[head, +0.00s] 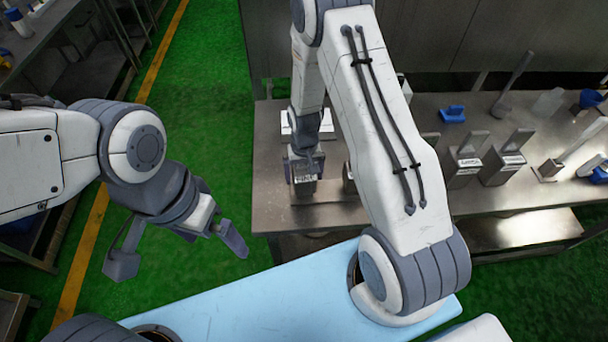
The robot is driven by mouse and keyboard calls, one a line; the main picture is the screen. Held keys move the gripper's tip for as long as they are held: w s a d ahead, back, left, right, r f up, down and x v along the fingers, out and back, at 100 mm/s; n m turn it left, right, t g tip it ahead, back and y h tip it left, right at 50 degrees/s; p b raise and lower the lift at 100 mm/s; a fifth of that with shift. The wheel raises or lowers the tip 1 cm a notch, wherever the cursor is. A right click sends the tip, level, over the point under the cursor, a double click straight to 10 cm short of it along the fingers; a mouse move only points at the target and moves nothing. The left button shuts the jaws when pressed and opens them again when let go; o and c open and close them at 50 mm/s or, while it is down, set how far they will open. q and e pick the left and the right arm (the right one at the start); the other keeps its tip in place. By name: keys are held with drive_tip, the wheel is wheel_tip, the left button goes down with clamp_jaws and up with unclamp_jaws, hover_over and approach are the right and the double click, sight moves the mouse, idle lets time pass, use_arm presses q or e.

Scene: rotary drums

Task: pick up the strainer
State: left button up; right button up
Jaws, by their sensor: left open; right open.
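My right gripper (305,157) is open and points down over the left end of the steel table, right at a small metal container (304,187) with a pale label. The gripper partly hides this container, and I cannot tell whether they touch. Similar labelled metal containers with upright plates, one (462,170) and another (503,166), stand further right. I cannot tell which of these, if any, is the strainer. My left gripper (180,255) is open and empty, with its fingers wide apart above the green floor, away from the table.
The steel table (285,218) has a free front edge at the left. My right arm hides the table's middle. Another bench (35,40) is at upper left.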

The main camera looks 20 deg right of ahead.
drive_tip(key=c, duration=1.5)
drive_tip(key=shift+o, duration=0.2)
drive_tip(key=shift+r, duration=0.1)
